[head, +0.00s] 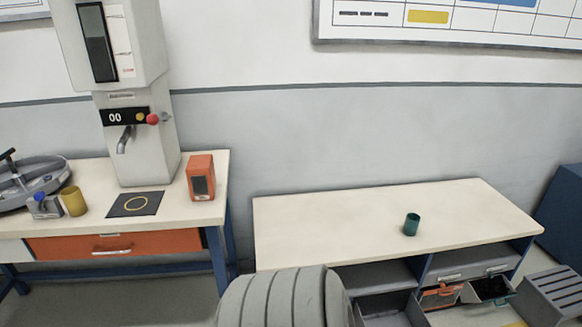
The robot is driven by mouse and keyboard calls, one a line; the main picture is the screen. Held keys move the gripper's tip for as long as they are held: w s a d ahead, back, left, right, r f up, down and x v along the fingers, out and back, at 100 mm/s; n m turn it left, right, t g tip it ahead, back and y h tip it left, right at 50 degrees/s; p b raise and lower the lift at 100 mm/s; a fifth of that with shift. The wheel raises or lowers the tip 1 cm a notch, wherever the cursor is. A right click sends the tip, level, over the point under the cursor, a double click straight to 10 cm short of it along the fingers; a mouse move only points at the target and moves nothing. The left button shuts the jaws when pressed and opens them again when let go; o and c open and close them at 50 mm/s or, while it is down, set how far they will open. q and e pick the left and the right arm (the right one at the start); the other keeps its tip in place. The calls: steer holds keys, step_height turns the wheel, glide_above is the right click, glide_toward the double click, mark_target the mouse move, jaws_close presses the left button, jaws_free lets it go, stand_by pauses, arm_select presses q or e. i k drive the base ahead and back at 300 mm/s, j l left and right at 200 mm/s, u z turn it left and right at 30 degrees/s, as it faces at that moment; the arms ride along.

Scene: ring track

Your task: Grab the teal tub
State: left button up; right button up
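The teal tub (411,224) is a small dark teal cylinder. It stands upright on the pale top of the low bench (320,222), right of the bench's middle, with nothing touching it. Neither of my grippers shows in the head view.
A grey ribbed tyre-like object (283,298) stands before the low bench. A grey slatted crate (552,295) sits right.

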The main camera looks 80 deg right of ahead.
mark_target(411, 225)
steer(key=z, duration=3.6)
steer(key=i+l+u, duration=0.15)
steer(key=u, duration=0.25)
steer(key=i+l+u, duration=0.1)
steer(key=u, duration=0.35)
steer(key=l+u, duration=0.4)
steer(key=i+l+u, duration=0.1)
steer(key=u, duration=0.3)
